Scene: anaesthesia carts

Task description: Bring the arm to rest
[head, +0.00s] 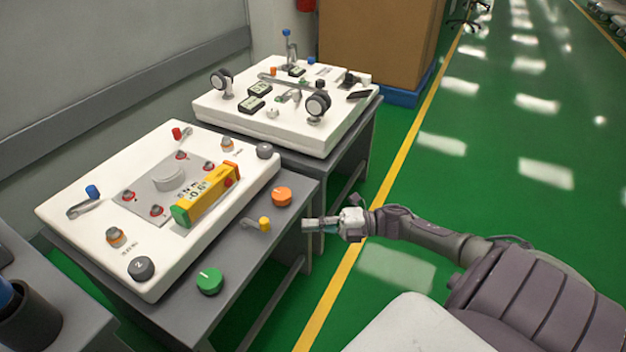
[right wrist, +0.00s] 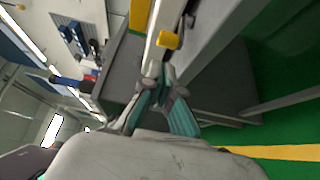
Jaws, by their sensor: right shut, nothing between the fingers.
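My right arm reaches in from the right in the head view. Its right gripper (head: 309,224) is shut and empty, held just off the right edge of the near grey cart (head: 240,262), close to a yellow-knobbed lever (head: 264,224). In the right wrist view the right gripper (right wrist: 157,74) shows its fingers together, with a yellow knob (right wrist: 169,40) beyond them. Whether the fingers touch the lever or cart cannot be told. My left gripper is not in view.
The near cart carries a white panel (head: 88,196) with a yellow device (head: 205,195), an orange knob (head: 282,196) and a green knob (head: 209,280). A second white panel (head: 225,112) stands behind. Green floor (head: 500,200) is open at right.

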